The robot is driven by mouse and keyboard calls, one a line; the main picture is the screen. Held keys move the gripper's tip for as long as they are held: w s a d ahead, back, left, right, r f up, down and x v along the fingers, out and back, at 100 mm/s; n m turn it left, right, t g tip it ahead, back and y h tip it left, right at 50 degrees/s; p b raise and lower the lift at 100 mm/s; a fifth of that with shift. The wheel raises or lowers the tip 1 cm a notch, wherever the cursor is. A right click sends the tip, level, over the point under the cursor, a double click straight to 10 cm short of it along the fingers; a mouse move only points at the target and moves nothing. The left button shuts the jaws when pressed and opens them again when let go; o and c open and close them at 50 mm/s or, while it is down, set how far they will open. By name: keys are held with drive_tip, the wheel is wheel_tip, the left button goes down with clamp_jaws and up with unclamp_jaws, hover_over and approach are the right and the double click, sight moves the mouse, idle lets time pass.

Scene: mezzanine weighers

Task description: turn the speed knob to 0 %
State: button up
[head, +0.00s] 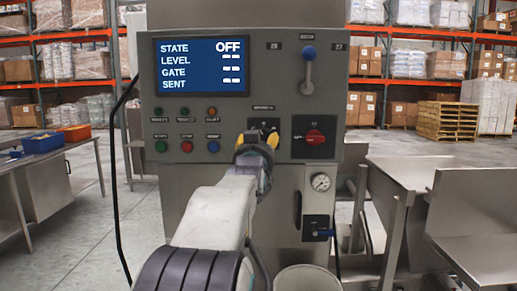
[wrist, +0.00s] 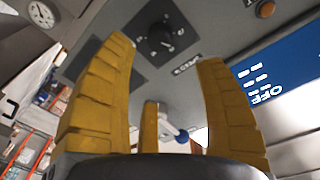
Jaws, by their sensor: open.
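The speed knob (wrist: 160,38) appears to be the round black dial with pale marks on a dark square plate in the wrist view. Its exact setting is too small to read. In the head view my gripper and arm hide it. My gripper (wrist: 165,58) is open, with yellow fingers to either side of the knob in the picture and a third finger lower down. No finger is seen touching the knob. In the head view my gripper (head: 263,130) is in front of the panel, left of a red rotary switch (head: 315,136).
The grey panel (head: 230,113) carries a display (head: 201,66) reading STATE OFF, coloured buttons (head: 186,147) at left, and a blue-topped lever (head: 309,65) above the red switch. A gauge (head: 320,182) is below. Steel tables (head: 415,172) flank the machine.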

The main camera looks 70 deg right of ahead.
drive_tip(key=shift+s+a, duration=0.1)
drive_tip(key=shift+a, duration=0.35)
